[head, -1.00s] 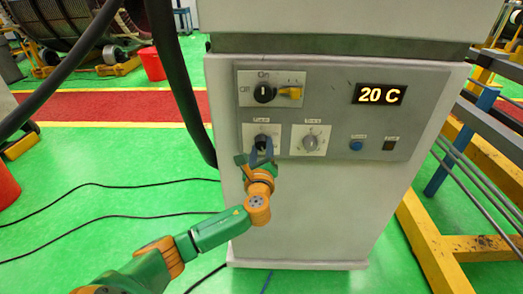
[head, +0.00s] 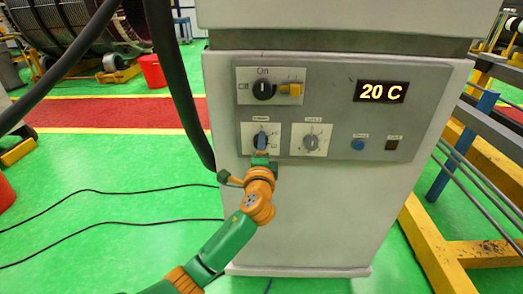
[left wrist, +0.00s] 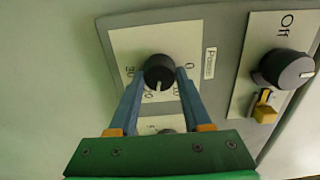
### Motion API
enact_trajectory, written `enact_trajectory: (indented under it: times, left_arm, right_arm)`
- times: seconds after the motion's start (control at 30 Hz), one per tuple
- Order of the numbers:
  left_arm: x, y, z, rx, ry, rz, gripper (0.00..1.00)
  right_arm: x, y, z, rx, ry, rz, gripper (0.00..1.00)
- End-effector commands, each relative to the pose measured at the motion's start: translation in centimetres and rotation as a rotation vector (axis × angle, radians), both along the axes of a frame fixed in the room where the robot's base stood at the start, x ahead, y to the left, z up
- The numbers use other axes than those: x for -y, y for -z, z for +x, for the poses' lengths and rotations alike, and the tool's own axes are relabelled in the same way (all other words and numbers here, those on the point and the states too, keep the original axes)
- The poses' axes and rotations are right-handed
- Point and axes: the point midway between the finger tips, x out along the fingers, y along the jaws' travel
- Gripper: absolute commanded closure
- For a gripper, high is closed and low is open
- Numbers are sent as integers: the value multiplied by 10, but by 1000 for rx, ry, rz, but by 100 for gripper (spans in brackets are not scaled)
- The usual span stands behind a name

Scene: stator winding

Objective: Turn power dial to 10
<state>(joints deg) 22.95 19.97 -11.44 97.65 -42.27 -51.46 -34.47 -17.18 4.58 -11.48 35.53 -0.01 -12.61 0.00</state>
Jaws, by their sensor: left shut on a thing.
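The power dial (left wrist: 158,73) is a black round knob with a white pointer mark. It sits on a white plate (left wrist: 150,45) labelled Power, with printed numbers, on the cabinet's grey panel. In the left wrist view the pointer is toward the picture's bottom, between the number nearest the left finger and the one nearest the right finger; the exact reading is unclear. My left gripper (left wrist: 158,82) is shut on the dial, with one blue finger on each side. In the head view the gripper (head: 261,143) covers most of the dial. My right gripper is out of view.
Above is an On/Off knob (head: 263,89) with a yellow lever (head: 291,89). A second dial (head: 311,142) is just right of the power dial. A display (head: 381,92) reads 20 C. A thick black cable (head: 176,90) hangs left of the cabinet.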

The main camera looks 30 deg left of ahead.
Motion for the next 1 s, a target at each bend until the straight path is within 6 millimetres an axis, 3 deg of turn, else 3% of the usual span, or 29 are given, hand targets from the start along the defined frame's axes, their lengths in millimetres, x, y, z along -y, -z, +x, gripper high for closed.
enact_trajectory:
  times: [0.5,1.0]
  left_arm:
    - [0,1,0,243,0,-404,100]
    - [0,-1,0,378,-1,-624,100]
  right_arm:
    - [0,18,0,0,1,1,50]
    - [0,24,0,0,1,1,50]
